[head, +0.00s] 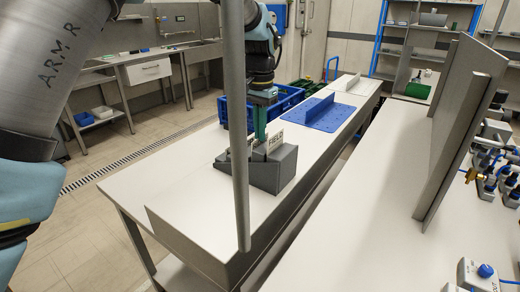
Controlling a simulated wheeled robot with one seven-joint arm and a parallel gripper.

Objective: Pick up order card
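A white order card (274,142) with the dark word "FIELD" stands slightly tilted in a grey block-shaped holder (268,174) on the white bench. Another pale card edge (250,143) shows beside it, partly behind a grey pole. My gripper (260,134) points down with its teal fingers at the top of the holder, just left of and close against the order card. The pole and the card cover part of the fingers. I cannot tell whether the fingers touch or grip the card.
The grey pole (236,120) crosses the view in front of the holder. A blue mat (320,114) with an upright divider lies farther along the bench, with blue crates (208,105) behind. The near bench end is clear. A second white bench (370,220) stands at right.

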